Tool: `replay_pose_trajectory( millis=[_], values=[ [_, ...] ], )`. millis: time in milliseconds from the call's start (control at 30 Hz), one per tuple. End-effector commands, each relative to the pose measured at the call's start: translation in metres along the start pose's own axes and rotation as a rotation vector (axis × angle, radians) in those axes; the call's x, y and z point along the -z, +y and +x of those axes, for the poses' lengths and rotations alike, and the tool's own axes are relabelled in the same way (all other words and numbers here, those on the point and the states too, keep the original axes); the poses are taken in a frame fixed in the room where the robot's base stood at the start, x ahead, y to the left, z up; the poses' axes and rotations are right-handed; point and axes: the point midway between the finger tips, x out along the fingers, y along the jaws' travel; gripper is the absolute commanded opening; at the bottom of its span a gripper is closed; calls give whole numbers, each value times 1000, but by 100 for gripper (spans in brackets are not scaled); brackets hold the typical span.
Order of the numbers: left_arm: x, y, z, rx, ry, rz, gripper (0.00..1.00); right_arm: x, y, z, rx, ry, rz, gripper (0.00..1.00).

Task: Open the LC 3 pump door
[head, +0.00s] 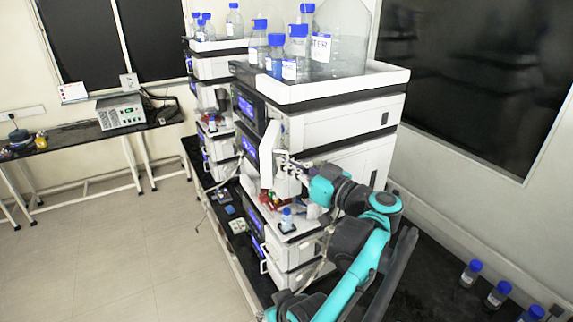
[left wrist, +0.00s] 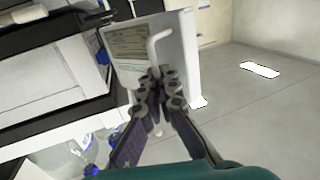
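The pump door (head: 267,153) is a white panel on the front of the near instrument stack (head: 340,125). In the head view it stands out from the stack's front, swung open. The left wrist view shows the door (left wrist: 187,50) with a printed label and a white bent handle (left wrist: 152,46). My left gripper (head: 284,164) is at the door; in the left wrist view its fingers (left wrist: 162,80) come together around the lower end of the handle. The exact contact is partly hidden by the fingers. My right gripper is in neither view.
A white tray (head: 300,92) with blue-capped bottles and a large glass jar tops the near stack. A small blue-capped bottle (head: 286,219) stands on a lower ledge near my arm. The floor (head: 130,240) at left is clear.

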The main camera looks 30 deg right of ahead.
Motion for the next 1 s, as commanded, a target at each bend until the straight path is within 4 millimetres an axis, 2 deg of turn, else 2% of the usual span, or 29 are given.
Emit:
replay_pose_trajectory(
  millis=[33,67,567,667,1000],
  values=[
    [3,0,1,-1,8,4,9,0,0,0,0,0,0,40],
    [3,0,1,-1,8,4,14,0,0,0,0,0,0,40],
    [1,0,-1,0,4,1,14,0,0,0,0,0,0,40],
    [1,0,-10,-1,3,1,14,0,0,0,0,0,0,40],
    [2,-1,-65,-2,5,1,14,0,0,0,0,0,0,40]
  ],
)
